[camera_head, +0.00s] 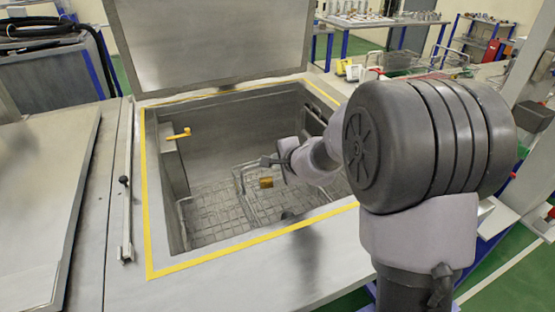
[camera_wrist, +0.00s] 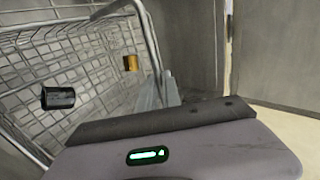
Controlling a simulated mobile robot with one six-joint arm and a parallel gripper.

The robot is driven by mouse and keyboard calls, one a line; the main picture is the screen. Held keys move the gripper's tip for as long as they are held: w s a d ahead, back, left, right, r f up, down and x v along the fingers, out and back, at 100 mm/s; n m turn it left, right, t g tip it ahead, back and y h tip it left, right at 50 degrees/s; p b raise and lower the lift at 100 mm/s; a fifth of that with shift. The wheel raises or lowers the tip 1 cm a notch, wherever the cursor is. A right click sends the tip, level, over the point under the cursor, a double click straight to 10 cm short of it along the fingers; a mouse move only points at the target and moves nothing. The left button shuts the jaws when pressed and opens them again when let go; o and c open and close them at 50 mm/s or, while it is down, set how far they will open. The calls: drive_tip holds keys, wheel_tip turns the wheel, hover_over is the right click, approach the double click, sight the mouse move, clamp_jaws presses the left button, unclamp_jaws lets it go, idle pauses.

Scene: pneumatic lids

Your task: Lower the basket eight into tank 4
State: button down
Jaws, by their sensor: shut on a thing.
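An open steel tank (camera_head: 160,235) with a yellow-edged rim and raised lid (camera_head: 205,40) fills the middle of the head view. Its number is not readable. My gripper (camera_head: 268,161) reaches into the opening and is shut on the handle of a wire basket (camera_head: 285,207). The basket hangs or stands inside the tank walls; its contact with the floor is unclear.
A yellow lever (camera_head: 180,134) sits on the tank's inner left wall. A shut lid (camera_head: 45,190) lies to the left, with a thin metal rod (camera_head: 126,215) beside it. Another wire basket (camera_head: 400,60) and benches stand behind. My arm covers the tank's right side.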

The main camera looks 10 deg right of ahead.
drive_tip(key=shift+r, duration=0.1)
drive_tip(key=c, duration=1.5)
unclamp_jaws()
drive_tip(key=shift+o, duration=0.2)
drive_tip(key=shift+s, duration=0.1)
drive_tip(key=p+v, duration=0.5)
drive_tip(key=v, duration=1.2)
wheel_tip(320, 180, up, 12)
drive_tip(key=p, duration=1)
drive_tip(key=shift+s, duration=0.15)
